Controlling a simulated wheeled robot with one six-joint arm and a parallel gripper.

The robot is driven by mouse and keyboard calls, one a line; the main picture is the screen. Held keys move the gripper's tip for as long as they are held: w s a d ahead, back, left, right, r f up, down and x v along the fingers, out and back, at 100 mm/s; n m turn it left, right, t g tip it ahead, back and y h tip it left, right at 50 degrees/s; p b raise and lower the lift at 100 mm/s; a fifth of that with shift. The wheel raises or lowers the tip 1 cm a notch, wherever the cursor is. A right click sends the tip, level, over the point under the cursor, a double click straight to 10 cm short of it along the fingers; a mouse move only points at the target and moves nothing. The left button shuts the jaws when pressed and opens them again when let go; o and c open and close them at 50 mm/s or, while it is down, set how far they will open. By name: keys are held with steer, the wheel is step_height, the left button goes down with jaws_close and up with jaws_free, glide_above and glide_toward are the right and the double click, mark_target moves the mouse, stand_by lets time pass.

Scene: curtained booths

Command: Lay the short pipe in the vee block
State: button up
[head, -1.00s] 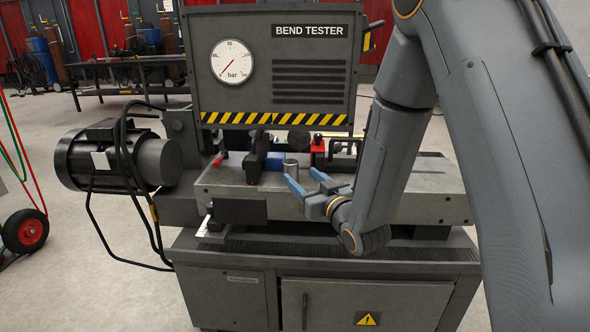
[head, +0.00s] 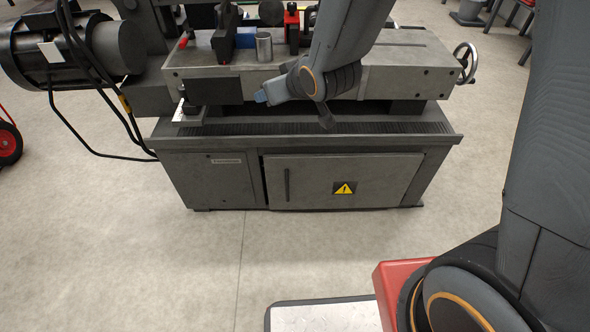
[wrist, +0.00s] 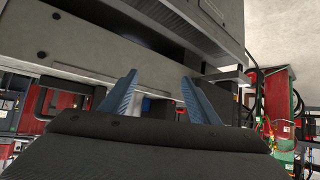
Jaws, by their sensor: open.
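The short pipe (head: 264,47) is a grey metal cylinder standing upright on the machine bed (head: 400,55) in the head view. A blue block (head: 245,38) stands just behind it on the left; I cannot make out a vee in it. My gripper (head: 262,97) is in front of the bed's front face, lower than the pipe and apart from it. In the wrist view its two blue fingers (wrist: 160,92) are spread with nothing held between them. The pipe cannot be made out in the wrist view.
A dark upright block (head: 225,38) stands left of the blue block. A red part (head: 291,27) is behind the pipe on the right. A handwheel (head: 466,62) sticks out at the bed's right end. The ribbed ledge and cabinet (head: 330,175) lie below.

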steer(key=s+d+r+g+h, duration=0.1)
steer(key=s+g, duration=0.3)
steer(key=s, duration=0.9)
steer(key=s+d+r+g+h, duration=0.1)
steer(key=s+g, duration=0.4)
steer(key=s, duration=0.9)
steer(key=shift+s+d+g+h, duration=0.25)
steer(key=shift+d+h, duration=0.25)
steer(key=shift+h, duration=0.5)
steer(key=d+r+m+p, duration=0.5)
steer(key=d+r+p, duration=1.2)
steer(key=r+p, duration=0.4)
steer(key=shift+s+d+r+m+h+p, duration=0.15)
steer(key=shift+s+r+m+h+p, duration=0.2)
steer(key=shift+p, duration=1.9)
